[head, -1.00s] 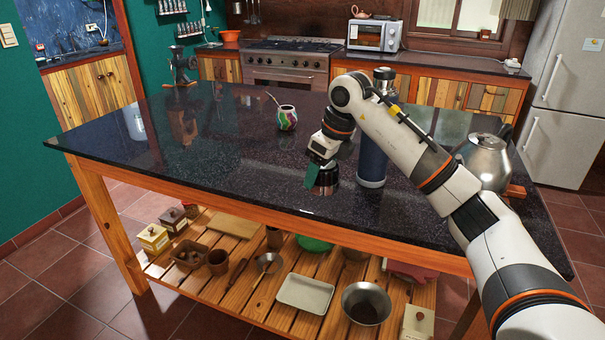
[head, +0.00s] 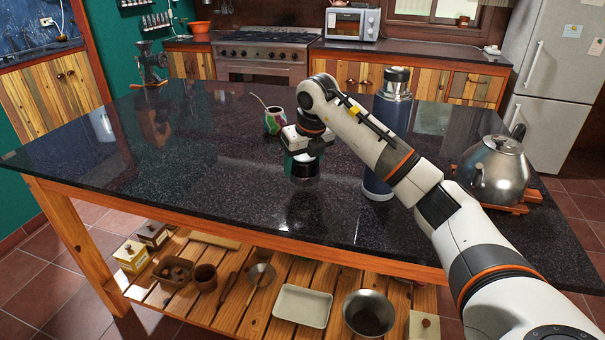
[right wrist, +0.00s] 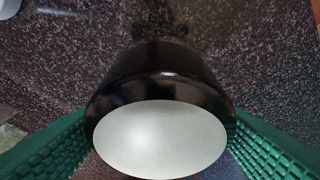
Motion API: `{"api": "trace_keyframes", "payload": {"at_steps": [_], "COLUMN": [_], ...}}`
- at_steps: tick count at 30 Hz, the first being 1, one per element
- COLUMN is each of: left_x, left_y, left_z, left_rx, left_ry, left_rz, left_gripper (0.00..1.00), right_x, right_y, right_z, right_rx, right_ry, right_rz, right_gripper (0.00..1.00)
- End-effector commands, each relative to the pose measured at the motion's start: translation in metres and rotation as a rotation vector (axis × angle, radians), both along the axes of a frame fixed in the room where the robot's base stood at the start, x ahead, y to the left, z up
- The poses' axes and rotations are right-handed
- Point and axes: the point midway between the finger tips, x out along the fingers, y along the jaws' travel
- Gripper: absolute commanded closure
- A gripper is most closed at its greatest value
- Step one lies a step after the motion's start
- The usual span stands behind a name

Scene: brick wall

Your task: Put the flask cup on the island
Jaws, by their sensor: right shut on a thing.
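The flask cup (head: 304,168), dark with a pale band, is held by my right gripper (head: 301,153) over the black island top (head: 220,185). In the right wrist view the cup (right wrist: 160,85) is glossy black with a pale silvery round face, between the green finger pads. Whether its lower end touches the island top is hard to tell. The tall blue flask (head: 378,180) stands upright on the island, right of the cup and partly behind my right arm. My left gripper is not in view.
A colourful mate cup with a straw (head: 273,123) stands just behind the gripper. A steel kettle (head: 493,170) sits on a wooden trivet at the right. A grinder (head: 151,65) stands at the far left corner. The island's left and front are clear.

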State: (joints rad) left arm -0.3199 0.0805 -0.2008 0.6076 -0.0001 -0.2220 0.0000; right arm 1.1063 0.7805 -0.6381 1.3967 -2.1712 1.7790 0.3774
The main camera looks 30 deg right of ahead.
Motion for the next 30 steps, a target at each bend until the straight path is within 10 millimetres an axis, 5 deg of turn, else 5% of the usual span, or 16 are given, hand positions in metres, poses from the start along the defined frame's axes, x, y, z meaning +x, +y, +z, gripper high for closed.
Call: {"api": "trace_keyframes", "payload": {"at_steps": [9,17,18,21,30], "left_x": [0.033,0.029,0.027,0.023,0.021], "left_y": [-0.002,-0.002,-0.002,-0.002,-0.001], "left_z": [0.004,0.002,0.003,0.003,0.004], "left_rx": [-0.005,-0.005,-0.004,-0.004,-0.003], "left_ry": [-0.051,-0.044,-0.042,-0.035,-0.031], "left_rz": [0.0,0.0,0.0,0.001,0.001], "left_gripper": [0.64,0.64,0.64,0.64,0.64], "right_x": [0.0,0.0,0.0,0.0,0.0], "right_y": [0.001,0.0,0.0,0.0,0.0], "right_z": [-0.035,-0.037,-0.036,-0.036,-0.034], "right_rx": [0.0,-0.001,0.0,0.0,0.0], "right_ry": [0.001,0.001,0.001,0.001,0.0], "right_rz": [0.002,0.002,0.002,0.002,0.002], "right_gripper": [0.56,0.56,0.27,0.11,0.11]}}
